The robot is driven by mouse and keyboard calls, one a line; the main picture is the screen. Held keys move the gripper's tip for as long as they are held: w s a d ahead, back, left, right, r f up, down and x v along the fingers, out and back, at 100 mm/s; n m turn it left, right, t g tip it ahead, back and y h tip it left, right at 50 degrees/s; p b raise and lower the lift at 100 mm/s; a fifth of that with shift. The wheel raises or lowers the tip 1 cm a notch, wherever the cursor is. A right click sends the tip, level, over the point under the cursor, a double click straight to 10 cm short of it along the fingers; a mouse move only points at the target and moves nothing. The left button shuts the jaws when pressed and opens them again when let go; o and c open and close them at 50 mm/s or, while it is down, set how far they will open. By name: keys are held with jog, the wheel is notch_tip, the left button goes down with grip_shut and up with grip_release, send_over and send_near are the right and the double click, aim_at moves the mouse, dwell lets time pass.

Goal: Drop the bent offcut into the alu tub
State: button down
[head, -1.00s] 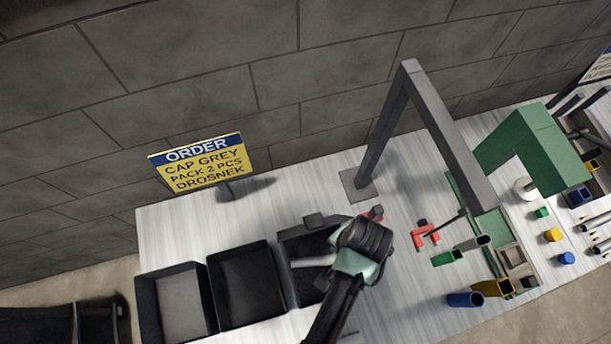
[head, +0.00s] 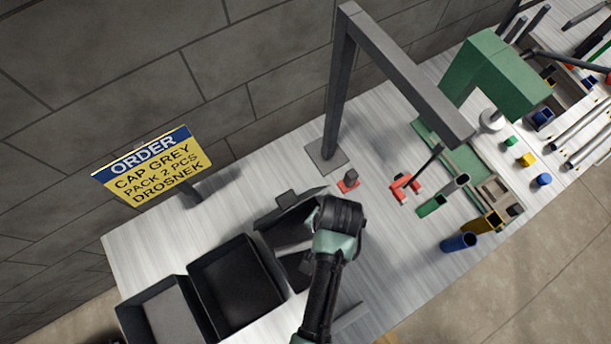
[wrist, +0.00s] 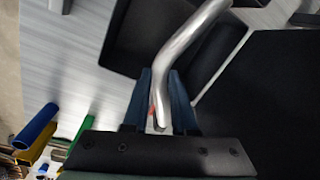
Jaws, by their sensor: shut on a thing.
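The bent offcut is a shiny grey metal tube with a bend; it shows clearly in the wrist view (wrist: 178,45). My gripper (wrist: 162,88) is shut on its lower end, and the rest sticks out ahead. In the head view my gripper (head: 336,225) is above the right side of the rightmost of three dark tubs (head: 268,240), with a pale piece of the offcut (head: 294,246) showing over that tub. The middle tub (head: 232,285) and the left tub (head: 160,310) stand beside it. I cannot read which is the alu tub.
A yellow order sign (head: 155,168) stands behind the tubs. A grey post frame (head: 340,100) rises behind my gripper. A small red-based piece (head: 348,181) and a red clamp-like part (head: 405,187) lie to the right, then coloured tubes and a green press (head: 498,75).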

jog(key=c, duration=0.6)
grip_release()
jog(key=shift+c, duration=0.2)
notch_tip(320, 180, up, 13)
jog(key=d+b, duration=0.1)
jog(key=shift+s, duration=0.3)
